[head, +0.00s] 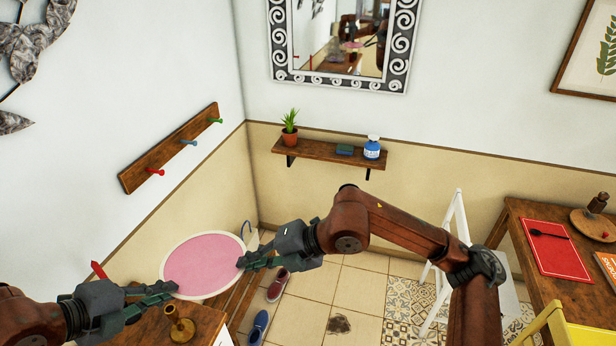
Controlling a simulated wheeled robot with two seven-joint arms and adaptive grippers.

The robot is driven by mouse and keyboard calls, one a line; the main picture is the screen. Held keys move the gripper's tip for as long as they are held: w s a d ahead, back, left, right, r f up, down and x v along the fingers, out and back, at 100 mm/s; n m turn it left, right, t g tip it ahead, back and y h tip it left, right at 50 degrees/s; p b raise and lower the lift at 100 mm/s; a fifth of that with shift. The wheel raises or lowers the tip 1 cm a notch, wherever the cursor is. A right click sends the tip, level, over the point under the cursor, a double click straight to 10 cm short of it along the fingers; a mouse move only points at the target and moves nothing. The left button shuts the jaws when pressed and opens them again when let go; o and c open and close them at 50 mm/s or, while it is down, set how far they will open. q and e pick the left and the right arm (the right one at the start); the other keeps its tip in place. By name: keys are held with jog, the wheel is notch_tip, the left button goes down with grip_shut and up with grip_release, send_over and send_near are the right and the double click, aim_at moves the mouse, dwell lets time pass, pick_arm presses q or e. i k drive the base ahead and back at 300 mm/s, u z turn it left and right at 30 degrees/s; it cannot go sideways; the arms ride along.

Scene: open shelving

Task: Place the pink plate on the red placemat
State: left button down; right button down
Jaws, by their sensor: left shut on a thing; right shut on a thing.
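The pink plate (208,262) with a pale rim is held up in the air at the left, tilted toward the camera. My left gripper (172,288) is shut on its lower left rim. My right gripper (242,263) is shut on its right rim. The red placemat (556,262) lies on the wooden table (520,212) at the far right, with a dark spoon (548,234) on it. The plate is well away from the placemat.
A wooden surface with a brass candlestick (178,324) is below my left gripper. A white folding chair (458,232) and a yellow chair (556,325) stand by the table. A round board (590,222) and a book (608,266) lie near the placemat. Shoes (277,286) are on the floor.

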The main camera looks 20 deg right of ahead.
aim_at(561, 259)
jog(key=z, duration=0.65)
jog(key=i, duration=1)
jog(key=z, duration=1)
jog(key=i, duration=0.95)
jog(key=z, duration=1.2)
jog(key=i, duration=0.55)
jog(key=z, duration=0.55)
